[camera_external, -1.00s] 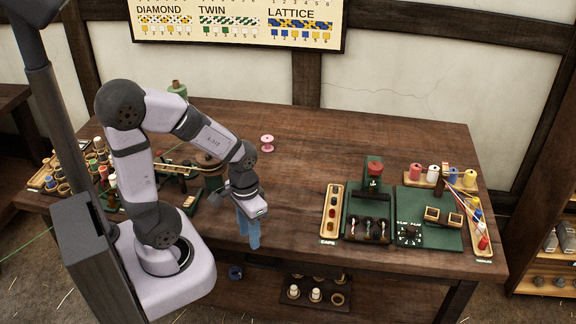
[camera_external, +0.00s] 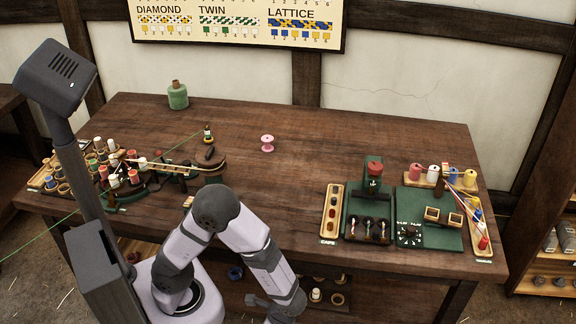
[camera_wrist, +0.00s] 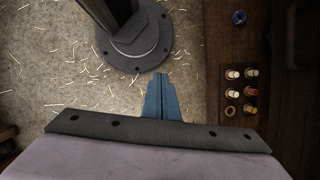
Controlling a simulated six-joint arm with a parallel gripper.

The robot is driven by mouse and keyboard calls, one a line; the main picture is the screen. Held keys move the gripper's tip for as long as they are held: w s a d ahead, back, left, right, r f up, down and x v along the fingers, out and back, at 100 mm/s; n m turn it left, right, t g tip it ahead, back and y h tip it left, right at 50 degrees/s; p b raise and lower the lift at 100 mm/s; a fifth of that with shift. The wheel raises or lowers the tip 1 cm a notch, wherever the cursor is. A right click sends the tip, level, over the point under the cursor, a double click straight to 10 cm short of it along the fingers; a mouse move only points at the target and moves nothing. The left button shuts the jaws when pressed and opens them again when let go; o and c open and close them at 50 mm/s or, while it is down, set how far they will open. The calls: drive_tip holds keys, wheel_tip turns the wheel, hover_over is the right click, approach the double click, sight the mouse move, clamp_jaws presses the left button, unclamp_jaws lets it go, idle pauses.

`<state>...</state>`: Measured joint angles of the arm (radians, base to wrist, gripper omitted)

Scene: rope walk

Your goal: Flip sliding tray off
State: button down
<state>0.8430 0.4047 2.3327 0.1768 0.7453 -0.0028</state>
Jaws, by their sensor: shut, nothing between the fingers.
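A dark tray (camera_external: 328,306) with white-topped pegs and rings sits low at the table's front, partly hidden by my arm. In the wrist view, a dark wooden surface (camera_wrist: 215,45) at the right holds the pegs, in two columns. I cannot tell whether this is the sliding tray, or see any switch for it. My gripper (camera_wrist: 161,77) has blue fingers, shut and empty. It is over the straw-strewn floor, left of the pegs and apart from them in the wrist view.
The tabletop (camera_external: 300,185) is clear in the middle, apart from a pink spool (camera_external: 267,142). A wooden rig with a taut green line (camera_external: 185,145) and spools stand at the left. A green control panel (camera_external: 415,236) and a caps tray (camera_external: 332,213) are at the right.

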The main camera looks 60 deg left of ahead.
sight(376, 235)
drive_tip(key=w+d+f+m+t+y+b, duration=0.2)
drive_tip(key=w+d+f+m+b, duration=0.1)
drive_tip(key=f+m, duration=0.25)
drive_tip(key=w+d+r+m+t+y, duration=0.2)
drive_tip(key=w+d+m+t, duration=0.25)
drive_tip(key=w, duration=0.45)
drive_tip(key=w+d+r+m+t+y, duration=0.1)
drive_tip(key=w+r+m+t, duration=0.2)
drive_tip(key=w+r, duration=0.3)
drive_tip(key=w+d+r+m+t+y, duration=0.1)
drive_tip(key=w+r+m+t, duration=0.3)
drive_tip(key=r, duration=1)
drive_tip(key=shift+w+d+r+t+y, duration=0.15)
drive_tip(key=shift+w+d+t+y, duration=0.15)
drive_tip(key=shift+w+d+t, duration=0.6)
drive_tip(key=shift+w+a+t, duration=0.1)
drive_tip(key=shift+a+t, duration=0.15)
drive_tip(key=shift+w+a, duration=0.1)
drive_tip(key=shift+w, duration=0.05)
drive_tip(key=x, duration=1.3)
drive_tip(key=shift+w+a, duration=0.25)
drive_tip(key=shift+w, duration=0.05)
